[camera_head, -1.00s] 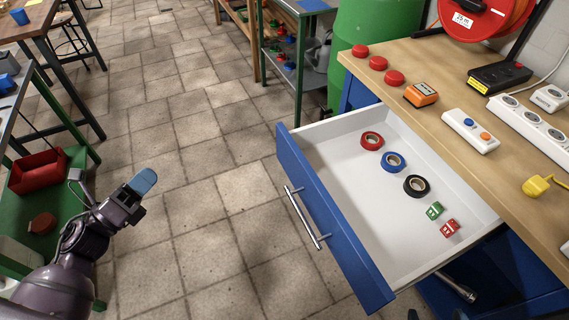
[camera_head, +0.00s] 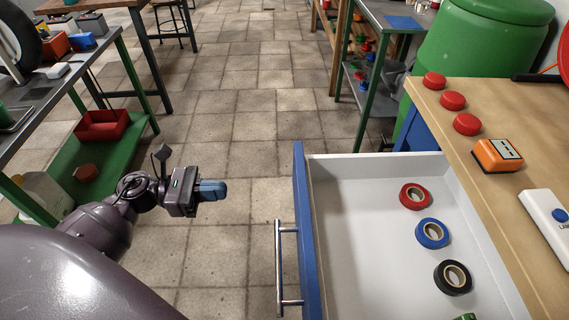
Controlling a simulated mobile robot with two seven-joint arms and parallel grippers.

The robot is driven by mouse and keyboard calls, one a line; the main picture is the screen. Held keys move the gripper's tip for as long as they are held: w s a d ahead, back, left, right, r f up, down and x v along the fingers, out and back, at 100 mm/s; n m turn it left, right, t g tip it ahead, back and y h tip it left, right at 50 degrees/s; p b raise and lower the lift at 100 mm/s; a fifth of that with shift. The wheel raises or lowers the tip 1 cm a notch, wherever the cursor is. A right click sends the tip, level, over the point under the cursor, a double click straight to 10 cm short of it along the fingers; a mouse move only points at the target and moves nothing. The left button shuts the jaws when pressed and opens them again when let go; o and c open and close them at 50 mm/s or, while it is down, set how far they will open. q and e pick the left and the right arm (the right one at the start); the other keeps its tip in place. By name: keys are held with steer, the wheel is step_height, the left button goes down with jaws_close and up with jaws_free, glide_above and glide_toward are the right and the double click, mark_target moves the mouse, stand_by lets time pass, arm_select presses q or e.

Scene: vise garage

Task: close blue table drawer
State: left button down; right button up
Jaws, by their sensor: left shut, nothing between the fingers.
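The blue table drawer (camera_head: 300,215) stands pulled out from the wooden-topped table (camera_head: 500,125). Its inside is white, and its blue front with a silver bar handle (camera_head: 280,268) faces left. Inside lie a red tape roll (camera_head: 415,196), a blue tape roll (camera_head: 432,233), a black tape roll (camera_head: 453,278) and a green item cut off at the bottom edge. My left gripper (camera_head: 218,190) is shut and empty, with blue fingertips pointing right. It is left of the drawer front, apart from it, with floor showing between. My right gripper is not in view.
Several red buttons (camera_head: 466,124), an orange device (camera_head: 497,155) and a white button box (camera_head: 546,215) sit on the tabletop. A green barrel (camera_head: 480,45) stands behind the table. A shelf with a red bin (camera_head: 102,125) is at left. The tiled floor between is clear.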

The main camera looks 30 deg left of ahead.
arm_select(q)
steer(key=x, duration=1.3)
steer(key=shift+w+d+b, duration=0.25)
steer(key=shift+d+b, duration=0.05)
steer(key=shift+d, duration=0.05)
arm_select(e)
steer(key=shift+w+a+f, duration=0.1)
arm_select(q)
glide_toward(424, 190)
steer(key=d+r, duration=0.1)
steer(key=w+d+r, duration=0.1)
steer(key=shift+w+d+r+p, duration=0.3)
steer(key=shift+d+p, duration=0.1)
steer(key=x, duration=0.7)
steer(key=shift+a+f+b, duration=0.1)
steer(key=shift+b, duration=0.2)
steer(key=shift+w, duration=0.2)
steer(key=shift+d+r, duration=0.2)
steer(key=shift+d, duration=0.1)
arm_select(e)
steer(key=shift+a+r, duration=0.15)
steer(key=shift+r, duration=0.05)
arm_select(q)
steer(key=shift+w+r, duration=0.1)
steer(key=shift+r, duration=0.1)
